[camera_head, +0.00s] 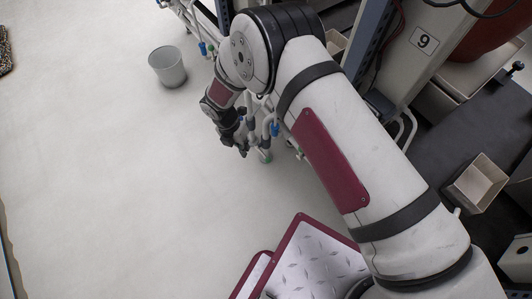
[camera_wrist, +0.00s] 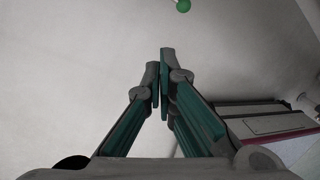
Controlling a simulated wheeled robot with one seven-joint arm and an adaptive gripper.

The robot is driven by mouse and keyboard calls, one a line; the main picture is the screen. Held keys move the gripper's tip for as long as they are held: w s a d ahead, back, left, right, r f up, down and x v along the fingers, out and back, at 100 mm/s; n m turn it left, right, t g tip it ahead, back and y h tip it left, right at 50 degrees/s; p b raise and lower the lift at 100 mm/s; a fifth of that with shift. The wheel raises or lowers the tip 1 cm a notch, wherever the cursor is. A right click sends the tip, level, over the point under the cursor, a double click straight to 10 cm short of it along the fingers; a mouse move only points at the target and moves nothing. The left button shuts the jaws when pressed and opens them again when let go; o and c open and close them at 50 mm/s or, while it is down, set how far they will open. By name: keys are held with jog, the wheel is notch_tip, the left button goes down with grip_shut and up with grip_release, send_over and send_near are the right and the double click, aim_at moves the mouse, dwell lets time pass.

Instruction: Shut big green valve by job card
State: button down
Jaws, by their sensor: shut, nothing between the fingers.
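A small green part (camera_head: 265,156) shows at the lower end of the pale pipework (camera_head: 257,133), just right of my gripper (camera_head: 243,150) in the head view. Blue handles (camera_head: 275,129) sit on the same pipework. In the wrist view a round green knob (camera_wrist: 183,6) is at the top edge, beyond and apart from the fingertips of my gripper (camera_wrist: 160,72). I cannot tell whether it is the big valve. My gripper is shut and empty, over pale floor. No readable job card shows. My arm hides part of the pipework.
A grey bin (camera_head: 168,67) stands on the floor at the upper left. The pale floor (camera_head: 100,170) at left is clear.

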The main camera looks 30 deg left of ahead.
aim_at(263, 154)
jog(key=w+d+f+b, duration=0.1)
jog(key=d+f+b, duration=0.1)
jog(key=f, duration=0.3)
jog(key=w+d+f+b, duration=0.2)
jog(key=f+b, duration=0.1)
jog(key=f, duration=0.3)
jog(key=shift+f, duration=0.15)
jog(key=shift+w+d, duration=0.1)
jog(key=shift+d, duration=0.1)
jog(key=shift+w+d+f+t+y+p, duration=0.2)
jog(key=shift+d+f+t+y+p, duration=0.2)
jog(key=shift+f+y, duration=0.25)
jog(key=shift+d, duration=0.1)
